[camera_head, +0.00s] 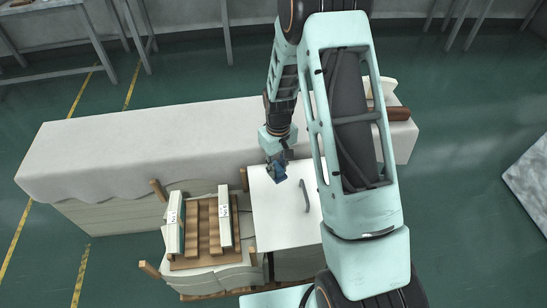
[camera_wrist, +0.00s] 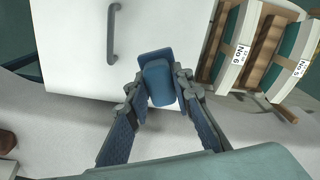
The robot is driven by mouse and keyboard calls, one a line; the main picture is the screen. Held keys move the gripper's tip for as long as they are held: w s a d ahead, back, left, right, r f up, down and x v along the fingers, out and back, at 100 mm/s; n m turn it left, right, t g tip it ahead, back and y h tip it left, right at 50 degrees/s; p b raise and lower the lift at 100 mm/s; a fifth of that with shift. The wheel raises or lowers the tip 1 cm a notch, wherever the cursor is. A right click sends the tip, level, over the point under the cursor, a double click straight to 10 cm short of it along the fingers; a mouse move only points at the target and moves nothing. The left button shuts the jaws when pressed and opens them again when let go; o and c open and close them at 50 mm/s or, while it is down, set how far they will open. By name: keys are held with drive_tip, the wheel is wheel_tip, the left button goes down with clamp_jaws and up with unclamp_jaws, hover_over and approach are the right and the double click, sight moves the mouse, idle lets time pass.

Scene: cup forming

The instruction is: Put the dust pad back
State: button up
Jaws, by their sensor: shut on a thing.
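The blue dust pad (camera_wrist: 158,82) is between the fingertips of my gripper (camera_wrist: 161,95) in the wrist view. The gripper is shut on it, and the fingers hide its sides. In the head view, my gripper (camera_head: 285,157) holds the small blue pad (camera_head: 277,171) over or near the upper left edge of a white panel with a grey handle. I cannot tell whether the pad touches anything beneath it.
The white panel (camera_head: 272,215) has a raised grey handle (camera_head: 305,196). Left of it, a wooden rack holds upright pale boards (camera_head: 224,213) with labels. A long cloth-covered table (camera_head: 130,145) runs behind. My arm hides part of the right side.

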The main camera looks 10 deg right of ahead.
drive_tip(key=s+d+r+m+p, duration=0.2)
drive_tip(key=s+r+m+p, duration=0.2)
drive_tip(key=s+r+p, duration=0.4)
drive_tip(key=shift+d+r+m+p, duration=0.4)
drive_tip(key=shift+r+p, duration=0.25)
drive_tip(key=shift+r, duration=0.15)
